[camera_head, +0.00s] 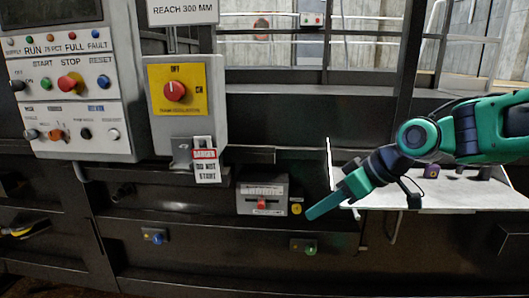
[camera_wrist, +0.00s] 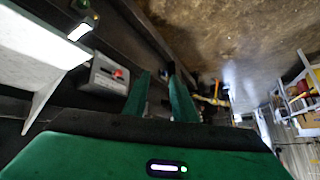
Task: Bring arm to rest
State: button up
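My teal and dark arm reaches in from the right in the head view, over a white shelf. My gripper (camera_head: 313,213) points down and to the left, in front of the dark machine panel. It is just right of a small grey box with a red switch (camera_head: 262,204). In the wrist view the two green fingers of my gripper (camera_wrist: 162,76) stand apart with an empty gap between them. The grey box also shows in the wrist view (camera_wrist: 108,74), left of the fingers.
The white shelf (camera_head: 385,200) lies beneath my arm, with small dark knobs on it. A yellow isolator with a red knob (camera_head: 174,91) has a red and white tag (camera_head: 206,166) hanging below it. A control panel (camera_head: 70,90) is at the left. A green button (camera_head: 310,249) sits below my gripper.

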jog(key=s+d+f+m+g+h, duration=0.1)
jog(key=s+d+f+m+h, duration=0.3)
jog(key=d, duration=0.6)
jog(key=s+d+f+m+h, duration=0.1)
jog(key=s+d+f+m, duration=0.25)
jog(key=s+d, duration=0.4)
jog(key=s+d+f+m+g+h, duration=0.1)
jog(key=s+d+f+m+g, duration=0.1)
jog(key=s+d+m, duration=0.6)
jog(key=s+d+g, duration=0.1)
jog(key=s+d, duration=0.1)
jog(key=s, duration=0.3)
jog(key=shift+s+d+f+g+h, duration=0.15)
jog(key=shift+g+h, duration=0.15)
jog(key=shift+h, duration=0.1)
jog(key=shift+w+f, duration=0.25)
jog(key=shift+w, duration=0.4)
